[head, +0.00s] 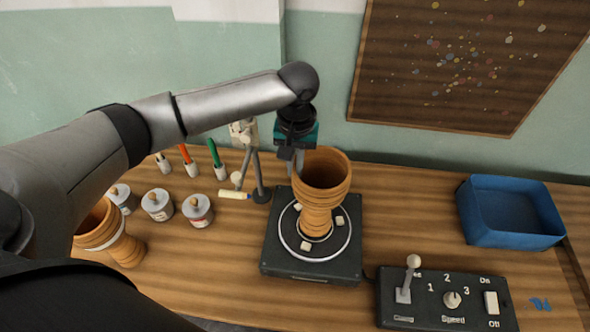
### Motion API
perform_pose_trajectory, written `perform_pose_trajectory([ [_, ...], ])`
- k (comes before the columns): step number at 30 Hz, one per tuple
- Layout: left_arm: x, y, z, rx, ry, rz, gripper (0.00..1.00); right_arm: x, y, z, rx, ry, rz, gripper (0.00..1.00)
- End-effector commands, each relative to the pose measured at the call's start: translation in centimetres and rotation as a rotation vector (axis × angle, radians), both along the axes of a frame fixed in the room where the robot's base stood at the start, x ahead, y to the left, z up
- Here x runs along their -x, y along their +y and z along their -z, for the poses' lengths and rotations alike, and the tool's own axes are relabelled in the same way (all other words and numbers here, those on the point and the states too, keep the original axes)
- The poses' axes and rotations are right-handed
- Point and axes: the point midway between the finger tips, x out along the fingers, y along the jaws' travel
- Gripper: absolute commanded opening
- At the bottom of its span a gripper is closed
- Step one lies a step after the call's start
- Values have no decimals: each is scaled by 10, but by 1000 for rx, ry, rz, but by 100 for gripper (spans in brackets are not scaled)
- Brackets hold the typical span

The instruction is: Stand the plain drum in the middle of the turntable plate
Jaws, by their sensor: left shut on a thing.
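The plain drum (321,190) is an orange-brown goblet shape with a wide, open top and a narrow foot. It is upright over the turntable plate (291,235), a dark disc with white rings and several pale pads. Its foot appears near the plate's middle; I cannot tell whether it touches or hovers just above. My left gripper (296,160) comes from behind and is shut on the drum's rim at its left side. The fingertips are partly hidden by the drum. My right gripper is not in view.
A second drum with a pale band (103,236) is at the left, partly behind my arm. Several lidded jars (158,206) and brushes stand left of the turntable. A control box (446,300) is front right, a blue tray (510,212) behind it. A small stand (256,170) is close beside my gripper.

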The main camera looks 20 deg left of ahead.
Motion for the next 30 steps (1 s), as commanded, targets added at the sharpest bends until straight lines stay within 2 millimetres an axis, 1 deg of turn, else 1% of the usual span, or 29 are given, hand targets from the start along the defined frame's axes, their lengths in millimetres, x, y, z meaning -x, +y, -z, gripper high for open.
perform_pose_trajectory([
  [1,-1,-1,7,3,-2,0,0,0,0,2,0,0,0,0],
  [3,-1,-1,13,2,-4,0,0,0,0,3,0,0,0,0],
  [14,-1,-1,15,3,-4,1,0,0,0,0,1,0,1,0],
  [15,0,0,16,1,-1,1,10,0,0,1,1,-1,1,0],
  [22,0,0,17,0,-1,1,36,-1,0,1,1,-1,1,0],
  [23,0,0,17,0,-1,1,38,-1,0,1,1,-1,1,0],
  [30,0,0,16,-1,-2,1,38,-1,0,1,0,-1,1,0],
])
